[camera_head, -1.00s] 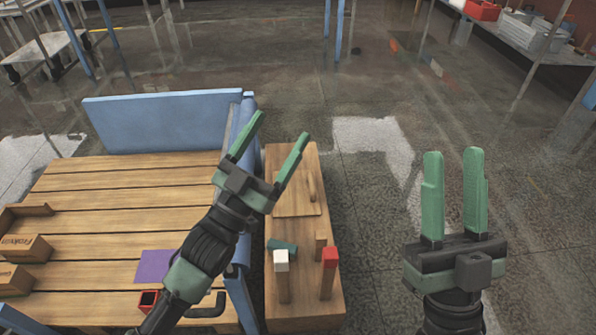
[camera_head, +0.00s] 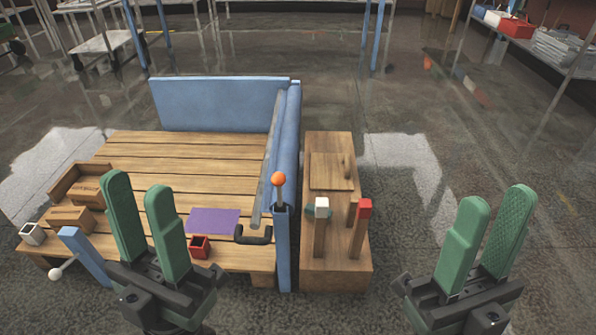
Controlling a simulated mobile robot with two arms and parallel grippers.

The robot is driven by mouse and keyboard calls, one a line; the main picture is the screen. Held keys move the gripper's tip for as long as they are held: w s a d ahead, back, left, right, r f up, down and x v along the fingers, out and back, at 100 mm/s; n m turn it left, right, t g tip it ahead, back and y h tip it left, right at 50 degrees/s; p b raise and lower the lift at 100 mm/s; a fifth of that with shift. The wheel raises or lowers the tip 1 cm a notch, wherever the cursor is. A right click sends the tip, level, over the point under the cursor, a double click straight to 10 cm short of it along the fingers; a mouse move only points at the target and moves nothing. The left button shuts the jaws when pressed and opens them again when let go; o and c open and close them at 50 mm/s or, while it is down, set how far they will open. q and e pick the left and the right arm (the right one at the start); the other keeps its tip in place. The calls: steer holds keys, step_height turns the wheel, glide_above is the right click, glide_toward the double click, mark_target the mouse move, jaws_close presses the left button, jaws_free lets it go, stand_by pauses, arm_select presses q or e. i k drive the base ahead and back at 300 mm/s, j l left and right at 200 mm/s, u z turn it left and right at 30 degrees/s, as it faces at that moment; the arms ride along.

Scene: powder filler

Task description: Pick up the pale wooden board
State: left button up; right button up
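A thin, pale wooden board (camera_head: 328,172) lies flat on the far part of a narrow wooden bench (camera_head: 330,277), right of the blue partition. My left gripper (camera_head: 138,187) is open and empty, over the left part of the slatted table, well left of the board. My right gripper (camera_head: 498,200) is open and empty, over the floor to the right of the bench. Neither gripper touches the board.
Blue partitions (camera_head: 225,103) edge the slatted table (camera_head: 150,150). An orange-topped lever (camera_head: 279,182) stands at the partition's near end. White-topped (camera_head: 321,207) and red-topped (camera_head: 364,208) posts stand on the bench in front of the board. The floor right of the bench is clear.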

mark_target(329, 171)
steer(key=i+l+u, duration=0.15)
steer(key=u, duration=0.25)
steer(key=l+u, duration=0.4)
steer(key=i+l+u, duration=0.15)
steer(key=u, duration=0.3)
steer(key=l+u, duration=0.4)
steer(key=l, duration=1.85)
steer(key=k, duration=0.1)
